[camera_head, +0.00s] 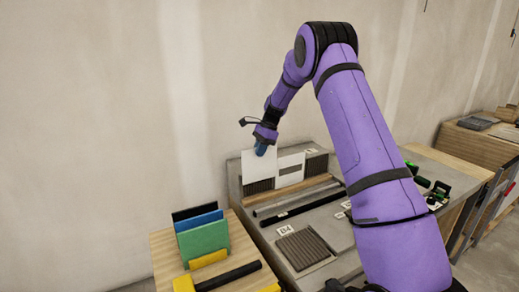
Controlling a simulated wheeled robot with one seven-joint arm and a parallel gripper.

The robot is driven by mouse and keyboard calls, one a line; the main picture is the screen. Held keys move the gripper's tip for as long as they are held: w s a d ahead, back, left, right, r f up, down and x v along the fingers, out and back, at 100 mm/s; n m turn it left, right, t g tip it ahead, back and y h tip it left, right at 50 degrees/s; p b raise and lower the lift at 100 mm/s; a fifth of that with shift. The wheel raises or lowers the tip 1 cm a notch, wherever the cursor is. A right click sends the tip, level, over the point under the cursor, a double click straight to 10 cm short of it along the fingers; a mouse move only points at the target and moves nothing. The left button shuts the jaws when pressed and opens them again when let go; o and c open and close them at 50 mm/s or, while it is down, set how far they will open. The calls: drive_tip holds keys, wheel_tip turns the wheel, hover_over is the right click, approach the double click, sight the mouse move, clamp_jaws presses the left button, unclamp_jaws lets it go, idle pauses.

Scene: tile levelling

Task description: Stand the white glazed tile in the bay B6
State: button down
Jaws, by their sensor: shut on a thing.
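The white glazed tile (257,166) hangs upright from my gripper (261,149), which is shut on its top edge. The tile is in front of the left end of a low upright back panel at the rear of the grey bench (262,226). A dark ribbed patch shows just below the tile; I cannot tell whether the tile touches anything there. No label reading B6 can be made out. A small label (312,150) at the top right of the back panel is too small to read.
A white piece with a slot (291,166) stands right of the tile. Long bars (292,197) lie along the bench before it. A ribbed pad (304,249) lies by the B4 label (285,230). Coloured upright boards (204,240) stand on a wooden table at left. My arm hides part of the bench.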

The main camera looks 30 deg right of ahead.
drive_tip(key=shift+f, duration=3.7)
drive_tip(key=shift+w+a, duration=0.1)
drive_tip(key=shift+w, duration=0.05)
drive_tip(key=c, duration=1.2)
unclamp_jaws()
drive_tip(key=shift+c, duration=0.2)
drive_tip(key=shift+w+r, duration=0.1)
drive_tip(key=shift+r, duration=0.05)
drive_tip(key=shift+c, duration=0.2)
drive_tip(key=shift+r, duration=0.1)
drive_tip(key=shift+o, duration=0.6)
drive_tip(key=shift+w+r, duration=0.15)
drive_tip(key=shift+r, duration=0.3)
drive_tip(key=shift+s+r, duration=0.15)
drive_tip(key=shift+r, duration=1)
drive_tip(key=shift+s+r, duration=0.1)
drive_tip(key=shift+r, duration=1)
